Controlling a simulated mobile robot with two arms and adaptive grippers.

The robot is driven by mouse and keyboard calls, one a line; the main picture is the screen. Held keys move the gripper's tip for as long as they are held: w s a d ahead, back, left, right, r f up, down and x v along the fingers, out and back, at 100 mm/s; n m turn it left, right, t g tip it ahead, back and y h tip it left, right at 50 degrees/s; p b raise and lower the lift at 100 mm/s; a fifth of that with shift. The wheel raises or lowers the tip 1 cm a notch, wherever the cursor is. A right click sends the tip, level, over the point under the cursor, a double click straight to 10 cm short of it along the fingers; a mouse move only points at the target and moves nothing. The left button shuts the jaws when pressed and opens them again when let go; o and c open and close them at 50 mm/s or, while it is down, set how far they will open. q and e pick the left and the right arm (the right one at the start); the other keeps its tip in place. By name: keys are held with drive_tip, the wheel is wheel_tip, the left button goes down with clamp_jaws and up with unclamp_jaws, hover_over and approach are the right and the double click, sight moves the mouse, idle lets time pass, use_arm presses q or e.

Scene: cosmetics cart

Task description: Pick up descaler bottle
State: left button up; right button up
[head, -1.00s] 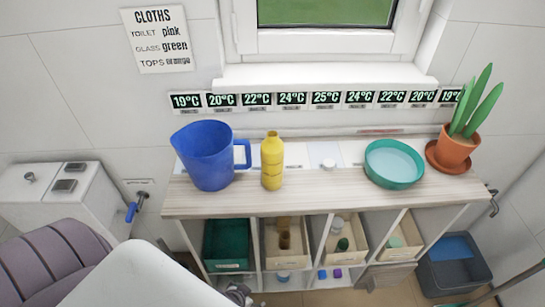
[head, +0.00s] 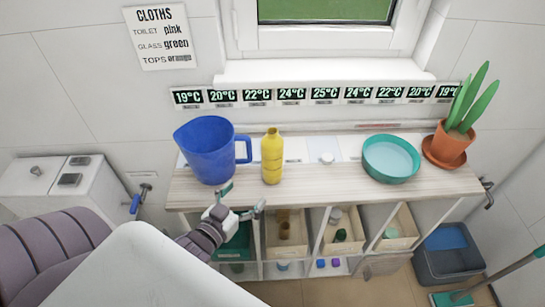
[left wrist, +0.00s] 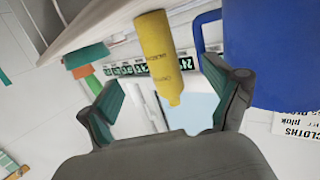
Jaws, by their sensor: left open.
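The yellow bottle (head: 272,157), which I take for the descaler bottle, stands upright on the wooden shelf top, just right of the blue jug. My left gripper (head: 243,198) is open and empty at the front edge of the shelf, below and left of the bottle. In the left wrist view the scene is upside down. There the yellow bottle (left wrist: 158,50) shows ahead, between the lines of the two open fingers (left wrist: 165,97) and apart from them. Its label is too small to read surely. My right gripper is not in view.
The blue jug (head: 206,150) stands close left of the bottle, its handle toward it. A teal bowl (head: 391,160) and a potted plant (head: 450,146) stand farther right. Bins with small items (head: 341,232) fill the compartments below. The shelf top right of the bottle is mostly free.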

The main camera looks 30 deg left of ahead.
sight(267, 161)
use_arm(q)
drive_tip(key=shift+t+h, duration=0.3)
drive_tip(key=shift+t, duration=0.6)
drive_tip(key=w, duration=0.2)
drive_tip(key=w+r+p, duration=0.1)
drive_tip(key=w, duration=0.2)
drive_tip(key=w+r+p, duration=0.1)
drive_tip(key=w, duration=0.2)
drive_tip(key=shift+a+r, duration=0.2)
drive_tip(key=shift+a, duration=0.05)
drive_tip(key=shift+w+d+r+p, duration=0.1)
drive_tip(key=shift+w+r+p, duration=0.05)
drive_tip(key=shift+w+p, duration=0.35)
drive_tip(key=w, duration=0.2)
drive_tip(key=w+p, duration=0.1)
drive_tip(key=shift+w+d, duration=0.2)
drive_tip(key=shift+w, duration=0.2)
drive_tip(key=shift+w+f, duration=0.2)
drive_tip(key=shift+w, duration=0.2)
drive_tip(key=shift+s, duration=0.15)
